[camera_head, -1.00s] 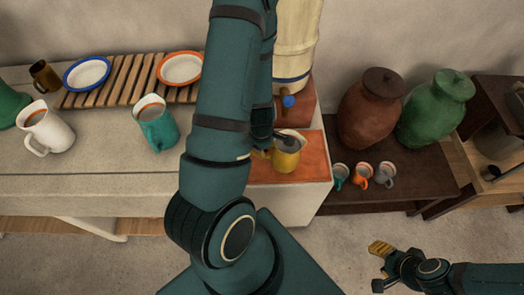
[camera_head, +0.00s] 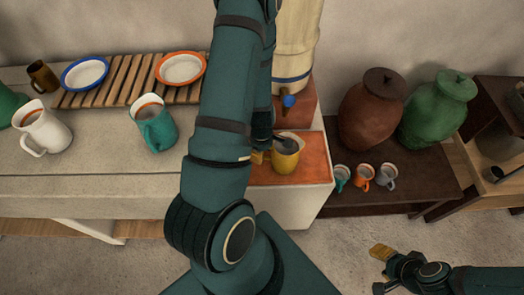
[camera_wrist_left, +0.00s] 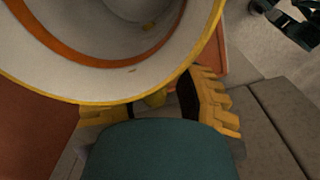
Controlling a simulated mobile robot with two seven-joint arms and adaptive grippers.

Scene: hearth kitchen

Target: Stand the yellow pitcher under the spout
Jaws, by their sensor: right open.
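The yellow pitcher (camera_head: 286,162) stands upright on the orange top (camera_head: 313,172) of a pale block, in front of and below the spout (camera_head: 288,101) with its blue tip on the cream urn (camera_head: 294,45). My left gripper (camera_head: 259,157) is at the pitcher's left side, mostly hidden behind my own arm. In the left wrist view, the pitcher's rim (camera_wrist_left: 110,100) fills the top, and my left gripper's fingers (camera_wrist_left: 157,108) are spread, with the yellow handle between them and gaps beside it. My right gripper (camera_head: 381,262) is open and empty over the floor at lower right.
A teal pitcher (camera_head: 158,133) and a white pitcher (camera_head: 45,131) stand on the counter, left of my arm. Behind them is a slatted rack (camera_head: 128,78) with bowls. Right are small mugs (camera_head: 364,178), a brown jar (camera_head: 371,112) and a green jar (camera_head: 437,112) on a dark table.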

